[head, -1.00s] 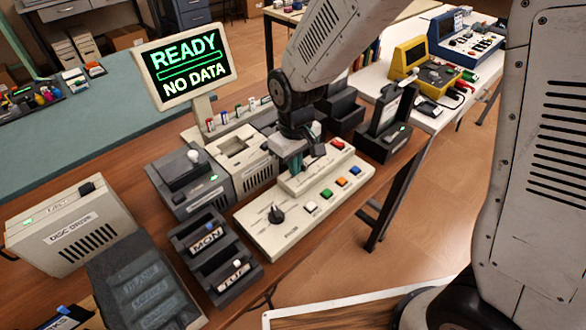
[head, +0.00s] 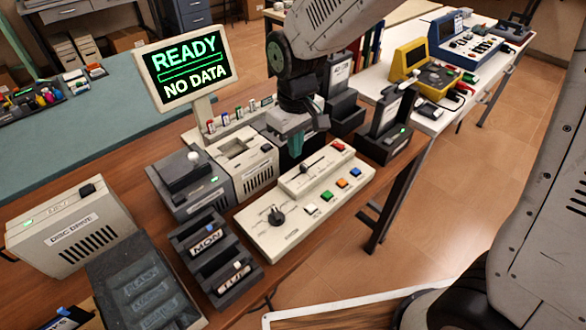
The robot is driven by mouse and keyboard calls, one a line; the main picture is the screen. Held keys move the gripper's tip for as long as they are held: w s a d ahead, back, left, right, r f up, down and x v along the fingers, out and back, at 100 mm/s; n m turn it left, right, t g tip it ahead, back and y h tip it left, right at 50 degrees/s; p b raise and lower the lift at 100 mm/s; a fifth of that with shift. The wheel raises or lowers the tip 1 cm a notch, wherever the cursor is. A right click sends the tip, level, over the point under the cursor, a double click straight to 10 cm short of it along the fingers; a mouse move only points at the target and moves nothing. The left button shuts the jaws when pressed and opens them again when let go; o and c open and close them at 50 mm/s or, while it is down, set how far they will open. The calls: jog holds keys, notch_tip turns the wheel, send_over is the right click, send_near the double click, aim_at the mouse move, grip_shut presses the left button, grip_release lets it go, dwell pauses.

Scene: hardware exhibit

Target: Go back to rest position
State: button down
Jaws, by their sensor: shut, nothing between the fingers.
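My gripper (head: 296,146) hangs from my arm at the middle of the head view, fingers pointing down. Its teal fingertips are together, with nothing seen between them. It is just behind the beige control panel (head: 262,236), which has a black knob (head: 276,215), a slider (head: 312,166) and several coloured buttons. In the picture the gripper is above and left of the slider; whether it touches anything behind the panel cannot be told. Part of my arm crosses the top and right of the view.
A screen (head: 186,66) reading "READY NO DATA" stands behind the panel. Left are a disc drive (head: 72,228), a dark rack labelled MON (head: 206,240) and a grey unit (head: 190,184). Dark holders (head: 388,126) stand right. Bare floor (head: 410,215) lies beyond the table's right edge.

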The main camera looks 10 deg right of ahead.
jog(key=shift+s, duration=0.1)
jog(key=s+d+r+m, duration=0.3)
jog(key=s+d+r, duration=0.3)
jog(key=s+d, duration=0.3)
jog(key=s+d+r+m+t, duration=0.1)
jog(key=s+d+r+m, duration=0.2)
jog(key=s+d+r, duration=0.4)
jog(key=s+d, duration=0.2)
jog(key=s, duration=0.3)
jog(key=shift+r+m, duration=0.3)
jog(key=shift+m, duration=0.1)
